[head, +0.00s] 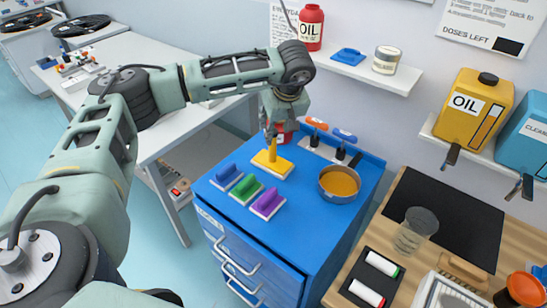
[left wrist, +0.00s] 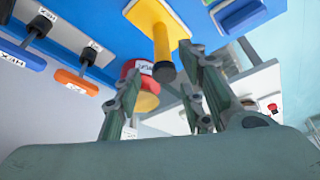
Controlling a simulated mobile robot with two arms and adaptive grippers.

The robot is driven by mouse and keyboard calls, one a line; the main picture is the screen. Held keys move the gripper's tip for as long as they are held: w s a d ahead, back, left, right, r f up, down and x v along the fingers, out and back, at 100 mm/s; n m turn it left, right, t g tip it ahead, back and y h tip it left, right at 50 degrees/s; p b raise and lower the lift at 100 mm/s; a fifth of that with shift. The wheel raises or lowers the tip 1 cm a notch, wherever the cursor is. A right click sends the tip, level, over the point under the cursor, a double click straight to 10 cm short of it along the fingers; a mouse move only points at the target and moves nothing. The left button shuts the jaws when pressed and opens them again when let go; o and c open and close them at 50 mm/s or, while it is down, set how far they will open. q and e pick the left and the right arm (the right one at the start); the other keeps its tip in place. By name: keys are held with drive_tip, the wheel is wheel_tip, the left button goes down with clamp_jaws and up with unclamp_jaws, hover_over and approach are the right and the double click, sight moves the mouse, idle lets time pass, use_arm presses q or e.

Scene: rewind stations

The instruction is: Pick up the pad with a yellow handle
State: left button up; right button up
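The pad with the yellow handle (head: 272,161) stands upright at the back left of the blue cabinet top. It also shows in the left wrist view (left wrist: 162,38), where its handle ends in a dark tip. My left gripper (head: 270,132) is right above the handle. In the left wrist view the left gripper (left wrist: 163,72) has its fingers apart, one on each side of the handle's tip, with no clear contact. Blue (head: 228,177), green (head: 246,189) and purple (head: 268,203) handled pads stand in a row in front. My right gripper is not in view.
A pan of orange liquid (head: 339,184) sits right of the yellow pad. Labelled orange (head: 316,124) and blue (head: 344,135) handled tools stand at the back edge. A red can (head: 284,134) is partly hidden behind my gripper. The cabinet top's front right is clear.

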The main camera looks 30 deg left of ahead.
sight(275, 133)
use_arm(q)
drive_tip(key=p+x, duration=0.2)
drive_tip(key=x, duration=0.2)
drive_tip(key=shift+a+f+p, duration=0.25)
drive_tip(key=shift+p, duration=0.05)
drive_tip(key=shift+w+a+f, duration=0.1)
drive_tip(key=shift+a+f, duration=0.05)
drive_tip(key=shift+f, duration=0.45)
clamp_jaws()
